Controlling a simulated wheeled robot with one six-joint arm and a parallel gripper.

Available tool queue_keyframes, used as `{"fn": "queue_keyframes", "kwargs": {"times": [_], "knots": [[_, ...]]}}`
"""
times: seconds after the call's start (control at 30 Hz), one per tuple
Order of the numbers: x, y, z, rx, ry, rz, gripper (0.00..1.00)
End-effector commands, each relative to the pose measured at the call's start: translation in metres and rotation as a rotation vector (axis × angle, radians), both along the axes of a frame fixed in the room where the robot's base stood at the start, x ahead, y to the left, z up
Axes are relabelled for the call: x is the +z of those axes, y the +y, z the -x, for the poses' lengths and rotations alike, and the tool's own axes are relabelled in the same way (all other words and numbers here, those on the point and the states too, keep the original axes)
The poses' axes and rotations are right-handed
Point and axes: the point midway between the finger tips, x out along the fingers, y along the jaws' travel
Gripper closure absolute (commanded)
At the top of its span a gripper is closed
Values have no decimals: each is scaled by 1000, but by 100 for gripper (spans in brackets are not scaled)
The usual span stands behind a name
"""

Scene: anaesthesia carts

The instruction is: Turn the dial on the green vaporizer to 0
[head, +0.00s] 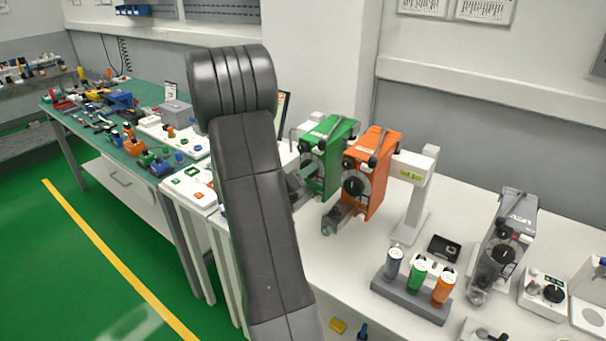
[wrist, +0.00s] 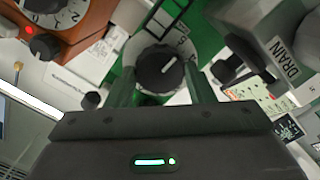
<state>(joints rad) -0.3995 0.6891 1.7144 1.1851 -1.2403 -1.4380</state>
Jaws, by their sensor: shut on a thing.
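The green vaporizer (head: 334,150) stands upright on a mount beside the orange vaporizer (head: 372,175). In the wrist view, its round black dial (wrist: 160,68) has a white pointer mark slanting towards the upper right, over a white scale plate (wrist: 181,42) with only partly readable markings. My gripper (wrist: 161,80) has one finger on each side of this dial and is shut on it.
The orange vaporizer's dial shows at the upper left of the wrist view, and a grey block labelled DRAIN (wrist: 283,58) is close at right. A grey vaporizer (head: 507,235) and a rack of coloured bottles (head: 412,300) stand on the white counter to the right.

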Motion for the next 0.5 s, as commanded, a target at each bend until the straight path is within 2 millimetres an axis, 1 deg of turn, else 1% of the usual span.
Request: {"fn": "queue_keyframes", "kwargs": {"times": [0.27, 0.5], "knots": [[-3, 0, 0, 6, -80, -109, 74], [-3, 0, 0, 15, -205, -280, 74]]}}
